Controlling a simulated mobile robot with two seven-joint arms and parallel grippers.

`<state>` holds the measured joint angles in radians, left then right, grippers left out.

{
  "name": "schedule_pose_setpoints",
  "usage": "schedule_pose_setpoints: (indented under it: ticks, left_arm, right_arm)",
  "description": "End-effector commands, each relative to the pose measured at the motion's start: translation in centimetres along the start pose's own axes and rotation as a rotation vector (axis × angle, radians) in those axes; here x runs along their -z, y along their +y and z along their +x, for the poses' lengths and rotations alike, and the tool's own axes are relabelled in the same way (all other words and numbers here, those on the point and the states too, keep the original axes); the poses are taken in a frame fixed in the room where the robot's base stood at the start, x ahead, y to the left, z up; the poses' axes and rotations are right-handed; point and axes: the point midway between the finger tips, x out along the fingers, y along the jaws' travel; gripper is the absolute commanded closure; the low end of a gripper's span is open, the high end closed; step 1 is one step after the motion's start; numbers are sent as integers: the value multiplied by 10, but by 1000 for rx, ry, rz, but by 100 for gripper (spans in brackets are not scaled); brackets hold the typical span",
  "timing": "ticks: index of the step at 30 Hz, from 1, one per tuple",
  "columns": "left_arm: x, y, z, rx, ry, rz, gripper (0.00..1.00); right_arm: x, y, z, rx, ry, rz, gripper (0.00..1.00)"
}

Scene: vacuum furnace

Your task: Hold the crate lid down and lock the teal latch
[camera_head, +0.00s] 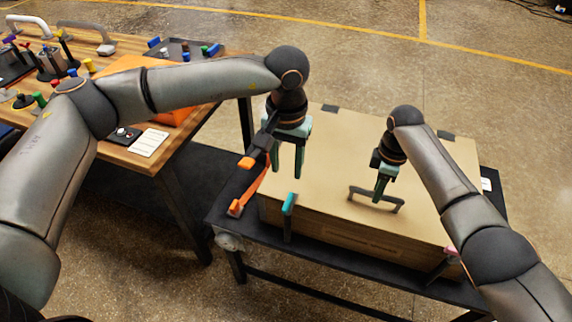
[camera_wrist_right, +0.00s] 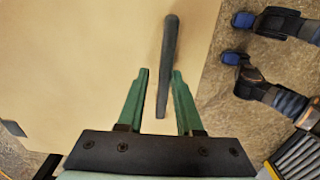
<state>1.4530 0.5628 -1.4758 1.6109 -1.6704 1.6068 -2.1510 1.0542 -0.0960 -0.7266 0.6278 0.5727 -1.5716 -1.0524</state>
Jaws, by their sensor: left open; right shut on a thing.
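The tan crate lid (camera_head: 335,150) lies flat on the crate (camera_head: 340,238), and a dark handle (camera_head: 394,203) stands on it. The handle also shows in the right wrist view (camera_wrist_right: 169,45). My right gripper (camera_head: 381,196) is shut on this handle, which lies between its green fingers in the right wrist view (camera_wrist_right: 160,75). The teal latch (camera_head: 289,203) sits at the crate's front left, on a dark upright piece. My left gripper (camera_head: 286,174) is open and empty, pointing down above the lid's left part, behind the latch and apart from it.
The crate stands on a black table (camera_head: 228,212). An orange and black bar (camera_head: 250,192) is left of the latch, close to my left gripper. A pink latch (camera_head: 451,250) is at the crate's front right. A wooden workbench (camera_head: 135,160) with several tools stands left.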

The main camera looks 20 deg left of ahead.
Motion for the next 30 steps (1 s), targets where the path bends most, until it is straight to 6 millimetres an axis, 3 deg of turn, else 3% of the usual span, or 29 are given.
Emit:
schedule_pose_setpoints:
  ticks: [1, 8, 17, 23, 30]
  left_arm:
    - [0, 0, 1, 0, 0, 0, 54]
    - [0, 0, 1, 0, 0, 0, 54]
    - [0, 0, 0, 0, 0, 0, 54]
    - [0, 0, -7, 0, 0, 0, 54]
    - [0, 0, -10, 0, 0, 0, 54]
  right_arm:
    - [-4, 4, -1, -12, -5, 4, 71]
    - [-2, 2, 0, -7, -4, 3, 45]
    - [0, 0, -2, -1, -1, 1, 45]
    - [0, 1, -30, -5, 0, 1, 45]
    - [-1, 2, -83, -6, -1, 1, 45]
